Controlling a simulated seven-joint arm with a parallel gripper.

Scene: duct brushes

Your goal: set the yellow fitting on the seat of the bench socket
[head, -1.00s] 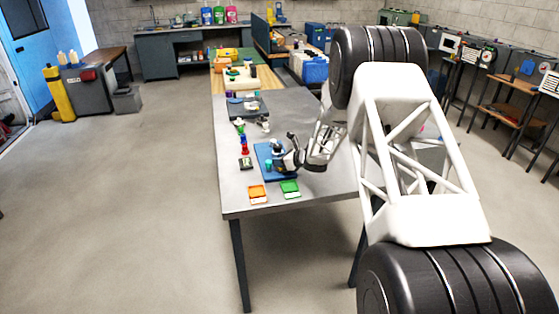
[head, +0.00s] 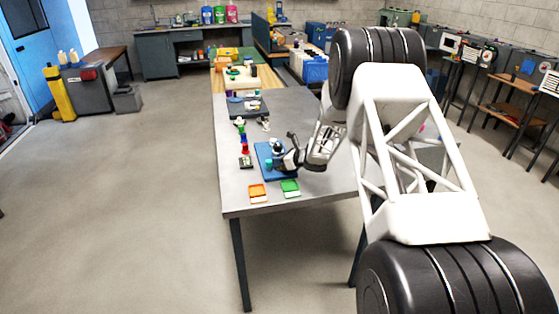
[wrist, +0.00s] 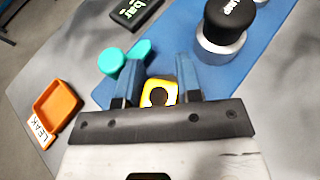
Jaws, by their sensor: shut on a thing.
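The yellow fitting (wrist: 158,94) with a dark round opening sits between the two blue fingers of my gripper (wrist: 158,88) in the wrist view. My gripper is shut on it. In the head view my gripper (head: 281,160) is low over the blue mat (head: 264,152) on the bench, and the fitting cannot be made out there. A teal piece (wrist: 124,60) with rounded ends lies just beyond the left finger. A pale cylinder with a black cap (wrist: 222,30) stands beyond the right finger on the mat. I cannot tell for sure which piece is the bench socket.
An orange tray (wrist: 57,105) with a LEAK label is at the left in the wrist view. A green tray (head: 290,187) lies beside it in the head view. A black labelled block (wrist: 135,12) is farther off.

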